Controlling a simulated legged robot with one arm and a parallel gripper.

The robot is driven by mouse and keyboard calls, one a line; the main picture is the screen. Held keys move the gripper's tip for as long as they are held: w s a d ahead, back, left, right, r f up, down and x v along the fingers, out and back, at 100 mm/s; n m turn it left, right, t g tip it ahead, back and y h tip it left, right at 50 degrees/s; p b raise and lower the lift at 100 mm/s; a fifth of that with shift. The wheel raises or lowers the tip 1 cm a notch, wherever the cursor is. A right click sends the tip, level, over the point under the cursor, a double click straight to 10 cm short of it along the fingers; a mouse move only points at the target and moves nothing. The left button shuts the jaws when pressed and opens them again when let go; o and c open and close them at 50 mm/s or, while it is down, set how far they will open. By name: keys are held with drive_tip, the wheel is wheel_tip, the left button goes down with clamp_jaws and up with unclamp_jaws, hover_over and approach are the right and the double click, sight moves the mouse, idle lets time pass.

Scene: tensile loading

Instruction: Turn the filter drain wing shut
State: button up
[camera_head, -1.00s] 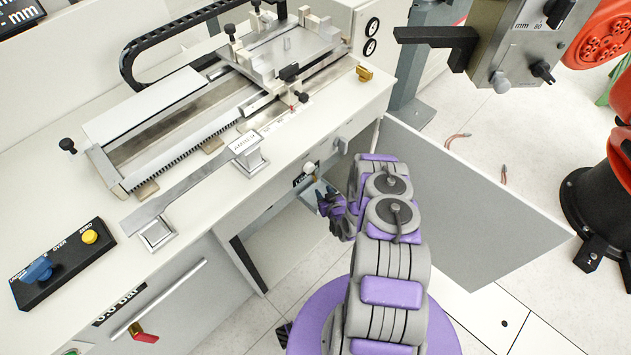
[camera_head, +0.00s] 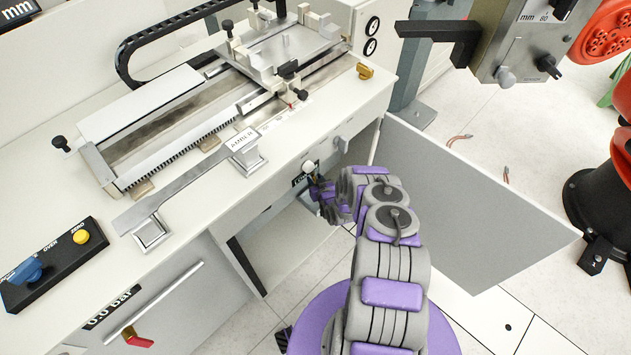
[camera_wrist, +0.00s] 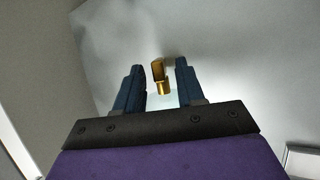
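The filter drain wing appears to be the small brass-coloured piece (camera_wrist: 158,75) in the wrist view. It stands between the two dark blue fingers of my gripper (camera_wrist: 160,72), near their tips. The fingers are apart, with a gap on each side of the brass piece, and they do not appear to touch it. A pale, blurred patch lies behind the brass piece; what it is cannot be told. In the head view my gripper (camera_head: 316,188) is low at the bench front, just under the worktop edge. The wing is hidden there.
The white bench (camera_head: 200,190) carries a slide machine and a control box (camera_head: 50,265). An open panel door (camera_head: 470,200) stands right of my arm. A white knob (camera_head: 308,167) and a grey lever (camera_head: 342,145) sit on the bench front near my gripper.

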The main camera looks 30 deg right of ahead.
clamp_jaws()
idle(0.4)
drive_tip(key=shift+a+m+h, duration=0.25)
drive_tip(key=shift+m+h, duration=0.25)
drive_tip(key=shift+h, duration=0.1)
drive_tip(key=shift+w+a+m+g+h, duration=0.1)
drive_tip(key=shift+a+m+g+h, duration=0.15)
drive_tip(key=shift+m+h, duration=0.65)
drive_tip(key=shift+w+a+m+g+h, duration=0.1)
drive_tip(key=shift+m+g+h, duration=0.25)
drive_tip(key=shift+m+h, duration=0.55)
drive_tip(key=shift+s, duration=0.1)
unclamp_jaws()
drive_tip(key=shift+d, duration=0.1)
